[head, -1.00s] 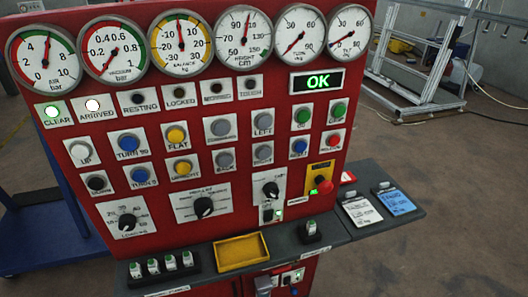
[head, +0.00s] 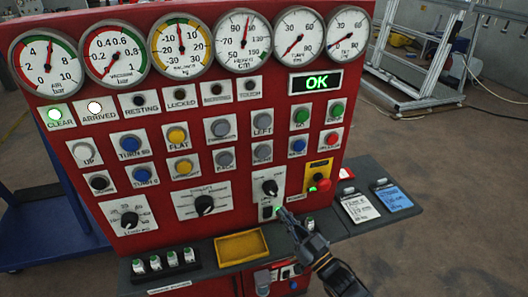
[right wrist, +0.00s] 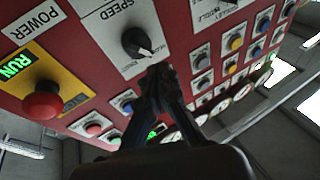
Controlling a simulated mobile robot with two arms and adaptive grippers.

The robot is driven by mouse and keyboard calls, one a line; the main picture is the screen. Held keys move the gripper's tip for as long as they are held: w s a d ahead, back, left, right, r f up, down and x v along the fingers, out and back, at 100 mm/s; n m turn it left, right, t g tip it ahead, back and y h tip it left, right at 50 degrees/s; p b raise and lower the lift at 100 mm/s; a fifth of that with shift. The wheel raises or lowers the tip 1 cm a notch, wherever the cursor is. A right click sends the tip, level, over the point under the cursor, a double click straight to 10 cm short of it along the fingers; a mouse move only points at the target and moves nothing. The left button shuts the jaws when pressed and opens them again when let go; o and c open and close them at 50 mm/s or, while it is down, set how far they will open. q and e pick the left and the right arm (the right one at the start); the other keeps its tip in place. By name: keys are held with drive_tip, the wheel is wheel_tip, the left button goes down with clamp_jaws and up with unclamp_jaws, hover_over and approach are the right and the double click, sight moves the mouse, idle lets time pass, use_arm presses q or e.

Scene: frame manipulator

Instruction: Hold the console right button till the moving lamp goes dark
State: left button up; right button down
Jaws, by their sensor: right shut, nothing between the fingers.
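The right button (head: 263,152) is a grey round button on the red console (head: 240,235), directly under the grey left button (head: 263,122). The label of the fifth lamp (head: 215,89) is blurred; it seems to be the moving lamp, and it looks dark. My right gripper (head: 284,213) is shut and empty, in front of the console's lower right part, just below the speed knob (head: 269,188) and lower than the right button. In the right wrist view its fingertips (right wrist: 160,75) are close together near the speed knob. My left gripper is not in view.
The clear lamp (head: 54,114) and arrived lamp (head: 94,108) are lit, and the display (head: 316,82) reads OK. A red knob (head: 323,185) sticks out right of the speed knob. A grey shelf (head: 345,232) juts out below, with tags and a yellow tray (head: 243,246).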

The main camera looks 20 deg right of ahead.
sight(264, 153)
wheel_tip(264, 153, up, 14)
drive_tip(key=s+a+n+t+y, duration=0.1)
drive_tip(key=s+a+n+y, duration=0.1)
drive_tip(key=y, duration=0.3)
drive_tip(key=shift+t+y, duration=0.3)
drive_tip(key=shift+w+f, duration=0.1)
drive_tip(key=shift+f, duration=0.05)
drive_tip(key=w+b, duration=0.4)
drive_tip(key=w, duration=0.4)
drive_tip(key=shift+w+a, duration=0.15)
drive_tip(key=shift+w, duration=0.15)
idle(0.5)
